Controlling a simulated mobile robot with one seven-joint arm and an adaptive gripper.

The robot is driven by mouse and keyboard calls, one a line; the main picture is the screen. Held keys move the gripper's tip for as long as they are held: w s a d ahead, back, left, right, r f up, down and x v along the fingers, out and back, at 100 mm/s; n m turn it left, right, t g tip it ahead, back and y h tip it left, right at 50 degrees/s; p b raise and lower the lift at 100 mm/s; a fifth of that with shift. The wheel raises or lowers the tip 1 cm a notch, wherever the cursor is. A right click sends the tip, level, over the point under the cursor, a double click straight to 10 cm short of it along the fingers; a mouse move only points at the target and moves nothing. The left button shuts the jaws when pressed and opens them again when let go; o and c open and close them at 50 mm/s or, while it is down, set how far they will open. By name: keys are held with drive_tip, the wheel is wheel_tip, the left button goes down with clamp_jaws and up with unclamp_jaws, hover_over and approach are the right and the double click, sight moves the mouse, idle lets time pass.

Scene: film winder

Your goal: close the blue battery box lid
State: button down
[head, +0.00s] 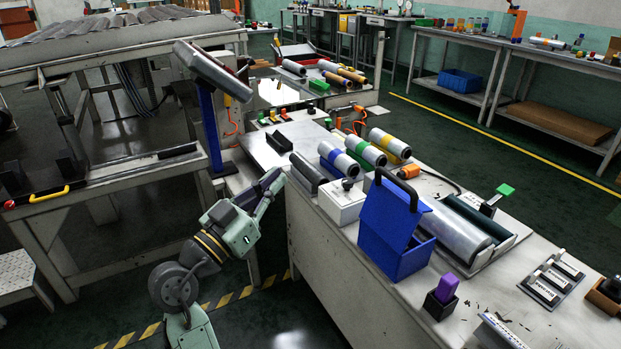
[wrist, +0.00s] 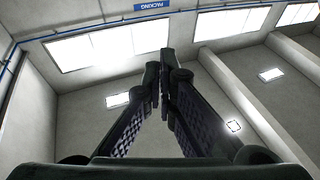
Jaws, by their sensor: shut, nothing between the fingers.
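The blue battery box (head: 408,262) sits on the near edge of the long bench, right of centre in the head view. Its blue lid (head: 388,215) stands open, tilted up above the box, with a black handle (head: 397,176) at its top. The box does not show in the wrist view.
A white box with a dark knob (head: 342,202) stands just left of the blue box. A purple block in a dark holder (head: 442,292) stands to its right. A large grey roller (head: 452,232) lies behind it. The floor before the bench is clear.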

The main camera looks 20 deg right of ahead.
drive_tip(key=s+d+f+m+g+h, duration=0.2)
drive_tip(key=s+d+m+g, duration=0.2)
drive_tip(key=s+d+g, duration=0.35)
drive_tip(key=w+d+p, duration=0.1)
drive_tip(key=d+p, duration=0.4)
drive_tip(key=d, duration=0.7)
drive_tip(key=shift+w+d+r, duration=0.15)
drive_tip(key=shift+w+d, duration=0.2)
